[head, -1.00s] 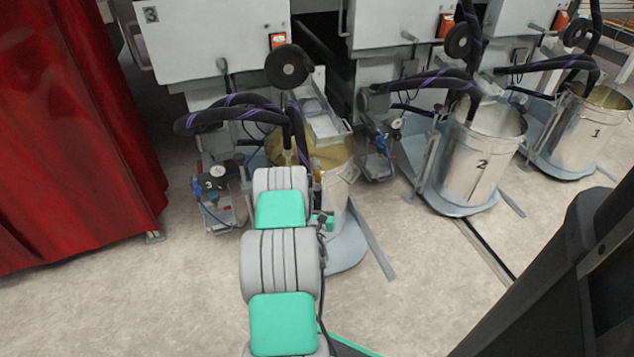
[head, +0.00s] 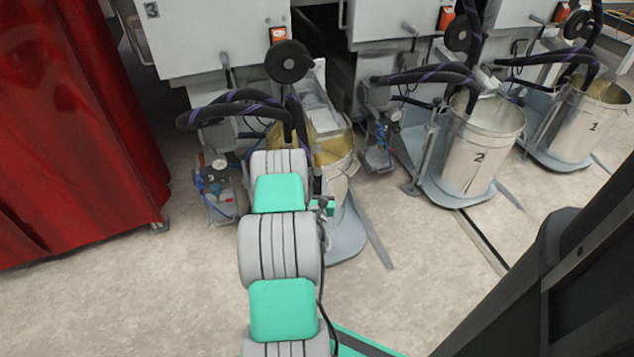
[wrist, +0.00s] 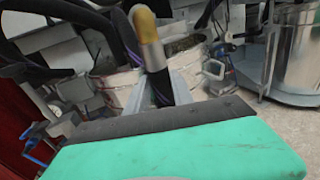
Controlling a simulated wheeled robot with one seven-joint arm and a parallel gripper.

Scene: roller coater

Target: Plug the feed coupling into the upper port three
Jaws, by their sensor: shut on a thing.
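In the wrist view my gripper (wrist: 172,92) is shut on the feed coupling (wrist: 148,45), a rod-like piece with a brass-yellow rounded end, a grey collar and a dark lower part. It stands nearly upright between the fingers, yellow end up and leaning slightly left. In the head view my own arm hides the gripper and coupling, in front of the pail below machine three. The machine's grey cabinet (head: 215,40) carries a 3 label (head: 152,10). I cannot pick out the upper port three in either view.
Thick black hoses (head: 235,108) arch beside my arm, near a round black reel (head: 288,62). A small pump unit (head: 215,185) stands left of the arm. A red curtain (head: 75,130) hangs at left. Pail 2 (head: 480,155) and pail 1 (head: 588,125) stand right.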

